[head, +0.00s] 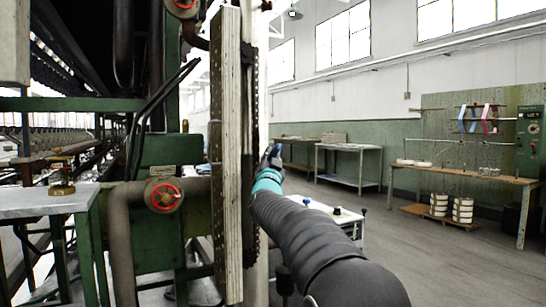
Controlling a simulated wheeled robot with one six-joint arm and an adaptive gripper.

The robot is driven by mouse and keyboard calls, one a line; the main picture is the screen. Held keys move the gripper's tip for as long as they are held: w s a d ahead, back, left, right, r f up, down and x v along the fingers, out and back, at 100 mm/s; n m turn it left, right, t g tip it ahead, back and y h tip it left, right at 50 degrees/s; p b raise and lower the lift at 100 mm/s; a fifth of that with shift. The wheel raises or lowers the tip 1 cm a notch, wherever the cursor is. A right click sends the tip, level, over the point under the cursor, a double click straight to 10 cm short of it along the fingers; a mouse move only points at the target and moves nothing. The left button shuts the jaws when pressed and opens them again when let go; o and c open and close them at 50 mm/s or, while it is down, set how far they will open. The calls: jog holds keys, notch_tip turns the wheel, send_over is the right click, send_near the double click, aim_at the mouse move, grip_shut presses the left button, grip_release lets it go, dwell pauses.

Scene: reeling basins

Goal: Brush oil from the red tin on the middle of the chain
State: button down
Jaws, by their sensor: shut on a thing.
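The dark chain (256,75) runs upright along the right side of a tall pale board, close in front of me. My gripper (270,152), beyond a teal band at the end of my dark arm, is beside the middle stretch of the chain. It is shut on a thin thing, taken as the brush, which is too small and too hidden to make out. I cannot tell whether it touches the chain. I cannot make out the red tin. A low white table (322,207) with small dark and blue things stands behind my arm, which partly covers it.
A green machine frame with a red handwheel (164,196) and thick pipes stands left of the pale board (228,150). A grey-topped table (45,201) is at the far left. A wooden workbench (470,178) is at the right. Open floor (440,255) lies right of my arm.

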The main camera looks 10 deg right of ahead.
jog(key=shift+w+a+p, duration=0.2)
jog(key=shift+w+p, duration=0.3)
jog(key=shift+w, duration=0.1)
dwell(0.5)
jog(key=shift+s+r+p, duration=0.1)
jog(key=shift+r+p, duration=1.35)
jog(key=shift+r, duration=0.65)
jog(key=shift+f+b, duration=1.9)
jog(key=shift+f, duration=0.25)
jog(key=shift+s+d+f+b, duration=0.1)
jog(key=shift+s+d+b, duration=0.15)
jog(key=shift+s+b, duration=0.4)
jog(key=shift+s+d+b, duration=0.2)
jog(key=shift+s+b, duration=0.35)
jog(key=shift+b, duration=0.05)
jog(key=s+b, duration=0.1)
jog(key=s+d, duration=0.1)
jog(key=s, duration=0.1)
jog(key=shift+b, duration=0.35)
